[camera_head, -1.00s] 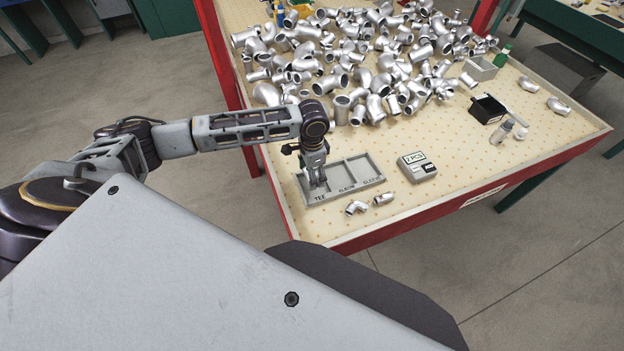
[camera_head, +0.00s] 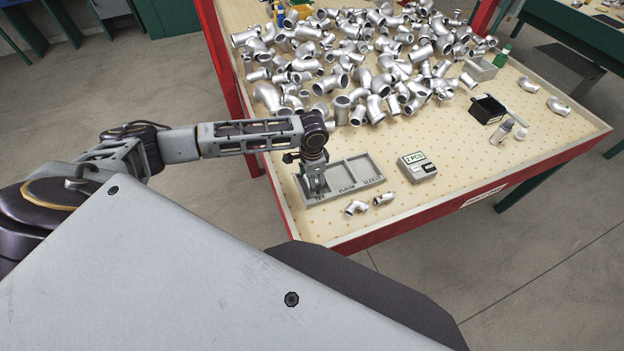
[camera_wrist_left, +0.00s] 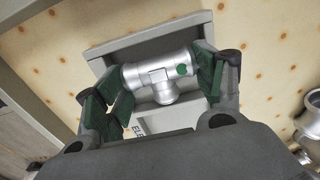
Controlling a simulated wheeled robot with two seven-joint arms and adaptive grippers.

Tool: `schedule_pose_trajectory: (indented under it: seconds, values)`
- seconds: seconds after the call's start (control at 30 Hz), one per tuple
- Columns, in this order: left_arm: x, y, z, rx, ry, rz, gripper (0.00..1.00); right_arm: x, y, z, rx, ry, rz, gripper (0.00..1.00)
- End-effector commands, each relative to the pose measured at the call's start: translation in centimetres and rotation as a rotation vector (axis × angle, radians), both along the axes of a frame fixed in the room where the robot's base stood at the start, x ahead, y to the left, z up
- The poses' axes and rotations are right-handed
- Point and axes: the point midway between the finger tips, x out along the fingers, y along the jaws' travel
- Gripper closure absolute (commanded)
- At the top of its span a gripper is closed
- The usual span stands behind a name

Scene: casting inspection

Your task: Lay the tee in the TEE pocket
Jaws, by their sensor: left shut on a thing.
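The tee (camera_wrist_left: 160,77) is a silver fitting with a green dot. In the left wrist view it lies between the two green-padded fingers of my left gripper (camera_wrist_left: 155,82), which is shut on it. In the head view my left gripper (camera_head: 316,182) is down at the TEE pocket, the left compartment of the grey tray (camera_head: 345,197). The tee is mostly hidden there. In the wrist view the tee is over or within the pocket; I cannot tell whether it touches the floor. The ELBOW and SLEEVE pockets look empty. My right gripper is not in view.
Two small fittings (camera_head: 356,207) lie in front of the tray. A grey box with a "2 PCS" display (camera_head: 416,167) stands to its right. A large heap of silver fittings (camera_head: 350,60) fills the back.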

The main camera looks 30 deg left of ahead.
Motion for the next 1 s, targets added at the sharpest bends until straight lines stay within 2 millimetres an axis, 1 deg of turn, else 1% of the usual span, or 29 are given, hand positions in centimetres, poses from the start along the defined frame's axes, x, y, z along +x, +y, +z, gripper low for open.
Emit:
schedule_pose_trajectory:
  seconds: [0.17,0.2,0.33,0.83,1.0]
  values:
    - [0.0,0.0,-0.1,-0.001,-0.001,0.0,0.69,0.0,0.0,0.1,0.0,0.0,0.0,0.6]
    - [0.0,0.0,-0.2,0.0,0.0,0.0,0.27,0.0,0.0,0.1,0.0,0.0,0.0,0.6]
    - [0.0,0.0,-0.2,0.0,0.0,0.0,0.1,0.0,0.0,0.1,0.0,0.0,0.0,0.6]
    - [0.0,0.0,0.1,0.001,-0.001,0.0,0.09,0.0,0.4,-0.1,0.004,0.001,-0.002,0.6]
    - [0.1,0.1,1.3,-0.001,-0.001,0.002,0.09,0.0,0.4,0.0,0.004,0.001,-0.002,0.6]
